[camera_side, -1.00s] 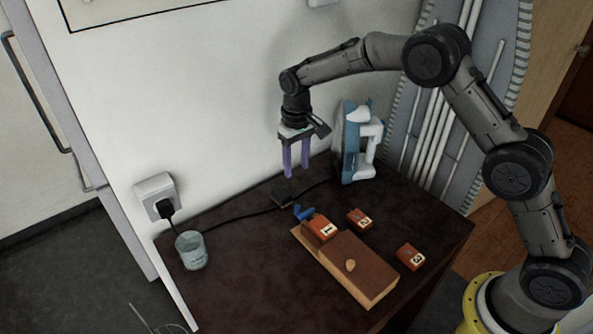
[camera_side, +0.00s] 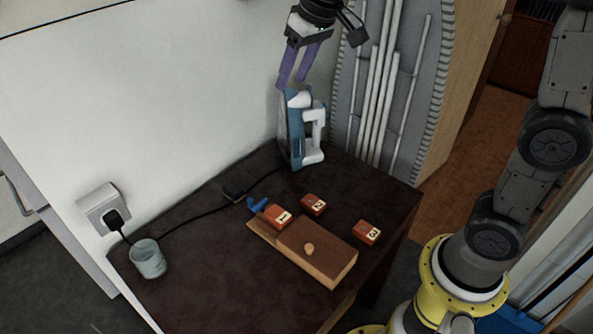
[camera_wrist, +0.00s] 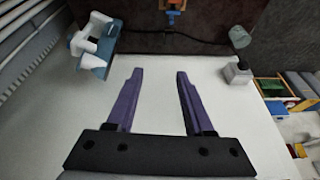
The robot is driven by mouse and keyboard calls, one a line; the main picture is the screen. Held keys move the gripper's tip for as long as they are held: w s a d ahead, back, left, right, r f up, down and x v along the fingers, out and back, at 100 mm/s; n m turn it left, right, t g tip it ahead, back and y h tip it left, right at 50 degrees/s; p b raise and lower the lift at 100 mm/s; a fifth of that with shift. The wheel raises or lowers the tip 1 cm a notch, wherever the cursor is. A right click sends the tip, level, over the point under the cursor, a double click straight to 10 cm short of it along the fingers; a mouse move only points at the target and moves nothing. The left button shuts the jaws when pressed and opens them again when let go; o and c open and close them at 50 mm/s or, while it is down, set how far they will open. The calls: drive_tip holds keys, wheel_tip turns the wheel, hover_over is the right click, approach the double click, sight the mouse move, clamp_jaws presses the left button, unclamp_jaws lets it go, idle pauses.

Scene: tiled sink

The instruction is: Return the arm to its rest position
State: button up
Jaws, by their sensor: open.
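My gripper (camera_side: 293,78) is raised high over the back of the dark table, above the blue and white iron (camera_side: 304,132). Its two purple fingers are apart with nothing between them. In the wrist view my gripper (camera_wrist: 158,75) is also open and empty, facing the pale wall, with the iron (camera_wrist: 97,42) at upper left. My arm's upper part runs out of the top of the side view.
On the table (camera_side: 215,290) lie a wooden box (camera_side: 318,252) and red blocks marked 1 (camera_side: 277,216), 2 (camera_side: 313,204) and 3 (camera_side: 367,232). A blue item (camera_side: 257,204) lies beside block 1. A glass (camera_side: 149,259) stands near the wall socket (camera_side: 103,207), with a cable along the wall.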

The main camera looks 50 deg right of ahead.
drive_tip(key=s+d+r+t, duration=0.2)
drive_tip(key=s+r, duration=0.1)
drive_tip(key=s, duration=1.1)
drive_tip(key=s+f, duration=0.9)
drive_tip(key=s, duration=0.2)
drive_tip(key=shift+d+n+g, duration=0.3)
drive_tip(key=shift+d+n, duration=0.05)
drive_tip(key=shift+n, duration=0.05)
idle(0.9)
